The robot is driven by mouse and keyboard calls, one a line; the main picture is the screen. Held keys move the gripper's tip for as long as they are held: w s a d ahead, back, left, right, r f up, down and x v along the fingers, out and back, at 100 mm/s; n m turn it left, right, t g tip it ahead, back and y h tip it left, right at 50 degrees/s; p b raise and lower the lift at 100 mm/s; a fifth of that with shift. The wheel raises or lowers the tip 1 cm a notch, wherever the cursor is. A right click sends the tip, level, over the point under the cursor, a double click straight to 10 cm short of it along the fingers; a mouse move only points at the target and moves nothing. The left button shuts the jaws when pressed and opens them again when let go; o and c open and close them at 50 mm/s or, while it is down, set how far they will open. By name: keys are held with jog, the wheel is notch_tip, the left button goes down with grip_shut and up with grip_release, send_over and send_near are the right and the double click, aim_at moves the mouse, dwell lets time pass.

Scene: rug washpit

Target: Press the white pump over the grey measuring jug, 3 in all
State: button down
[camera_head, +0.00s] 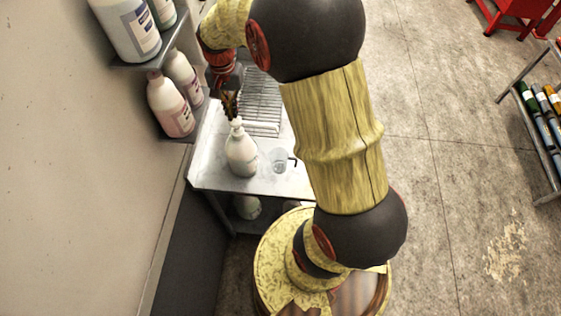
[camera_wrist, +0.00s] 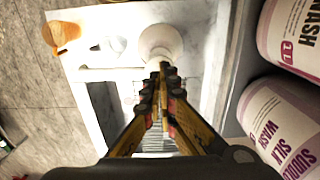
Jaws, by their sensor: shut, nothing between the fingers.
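The white pump bottle (camera_head: 241,152) stands upright on the light worktop, its pump head at the top. In the wrist view the white bottle (camera_wrist: 160,40) is just beyond my fingertips, with a pale spout-like bar reaching left. My gripper (camera_head: 232,114) is shut and empty, pointing down right over the pump head; it also shows in the wrist view (camera_wrist: 162,75). I cannot tell whether the fingertips touch the pump.
A wire rack (camera_head: 262,100) lies on the worktop (camera_head: 210,172) behind the bottle. Wall shelves at the left hold several labelled bottles (camera_head: 170,105), close beside my gripper in the wrist view (camera_wrist: 285,120). A bottle rack (camera_head: 545,125) stands far right. The floor between is clear.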

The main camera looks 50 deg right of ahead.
aim_at(235, 120)
jog(key=shift+f, duration=0.25)
dwell(0.4)
jog(key=shift+f+b, duration=1.3)
jog(key=shift+f, duration=0.7)
jog(key=shift+r, duration=0.1)
jog(key=shift+r+p, duration=1.4)
jog(key=shift+r, duration=0.75)
jog(key=shift+r, duration=0.1)
notch_tip(235, 120, up, 6)
jog(key=p, duration=0.3)
jog(key=shift+p, duration=0.35)
jog(key=shift+n, duration=0.3)
